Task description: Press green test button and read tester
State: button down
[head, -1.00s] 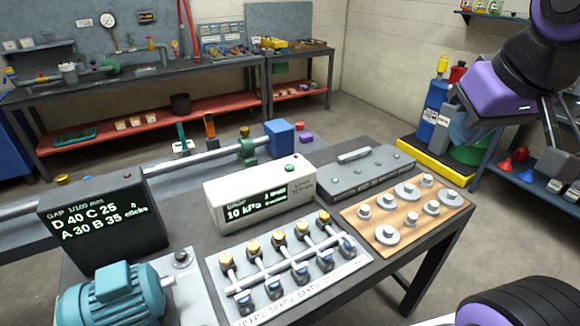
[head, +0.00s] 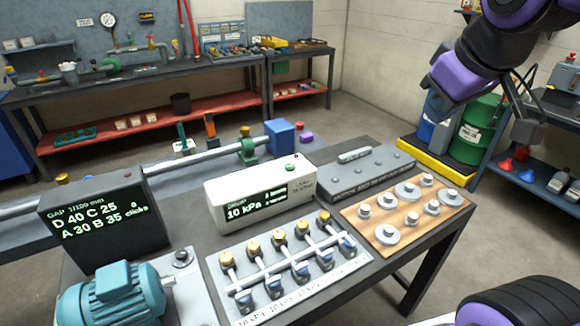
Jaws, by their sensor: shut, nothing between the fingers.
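The white leak tester (head: 218,190) stands mid-bench. Its screen (head: 257,201) reads "10 kPa" in large figures under a small heading like "DROP"; the smaller lines at its right are too blurred to read. The green button (head: 290,168) sits on top of the tester, with a small red dot behind it. My gripper (head: 526,132) is at the upper right, shut and empty, raised in the air well away from the tester. Its fingertips are hard to make out against the background.
A valve manifold plate (head: 365,258) lies before the tester. A wooden board (head: 418,235) with weights and a grey case (head: 340,185) are at right.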

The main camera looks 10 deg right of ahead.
jog(key=w+a+f+n, duration=0.1)
jog(key=w+n, duration=0.6)
jog(key=w, duration=0.5)
jog(key=n+t+y, duration=0.3)
jog(key=n+y, duration=0.1)
jog(key=n, duration=1.7)
send_over(292, 166)
notch_tip(292, 166, down, 22)
jog(key=r, duration=0.1)
jog(key=shift+w+f, duration=0.15)
jog(key=shift+f, duration=0.1)
jog(key=shift+f, duration=0.1)
jog(key=shift+f, duration=4.3)
jog(key=shift+f, duration=0.15)
jog(key=shift+f, duration=0.3)
